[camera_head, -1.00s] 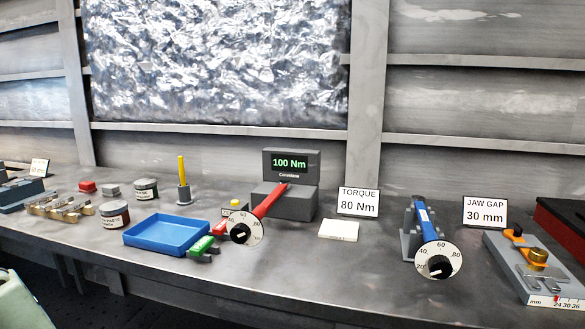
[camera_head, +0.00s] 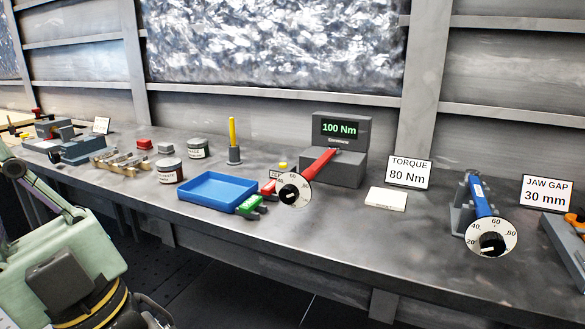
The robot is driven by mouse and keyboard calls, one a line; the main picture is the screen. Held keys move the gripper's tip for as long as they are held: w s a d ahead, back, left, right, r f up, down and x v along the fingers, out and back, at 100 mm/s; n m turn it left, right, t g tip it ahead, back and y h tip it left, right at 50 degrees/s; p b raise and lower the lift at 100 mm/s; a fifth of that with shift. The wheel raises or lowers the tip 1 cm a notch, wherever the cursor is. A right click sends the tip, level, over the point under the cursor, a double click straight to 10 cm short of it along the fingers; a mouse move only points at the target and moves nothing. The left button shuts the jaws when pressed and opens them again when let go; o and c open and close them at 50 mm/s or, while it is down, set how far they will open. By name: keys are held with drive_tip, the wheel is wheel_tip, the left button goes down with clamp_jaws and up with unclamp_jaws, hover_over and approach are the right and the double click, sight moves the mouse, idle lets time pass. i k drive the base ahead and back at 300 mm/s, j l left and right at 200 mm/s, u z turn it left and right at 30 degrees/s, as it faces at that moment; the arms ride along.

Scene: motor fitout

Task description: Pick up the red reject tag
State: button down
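A small red piece (camera_head: 268,187), which looks like the red reject tag, lies on the bench just right of the blue tray (camera_head: 186,199). My gripper (camera_head: 152,314) is only partly in view at the bottom left edge, below and in front of the bench. It is well apart from the tags, and its fingers are too cut off to tell open from shut.
A tester (camera_head: 340,161) reading 100 Nm stands behind the red-handled wrench. A blue-handled wrench (camera_head: 483,200) stands at right.

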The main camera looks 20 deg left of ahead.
sight(269, 188)
drive_tip(key=i+l, duration=0.2)
drive_tip(key=l, duration=0.2)
drive_tip(key=u, duration=0.4)
drive_tip(key=l+u, duration=0.15)
drive_tip(key=u, duration=0.65)
drive_tip(key=l+u, duration=0.15)
drive_tip(key=u, duration=0.25)
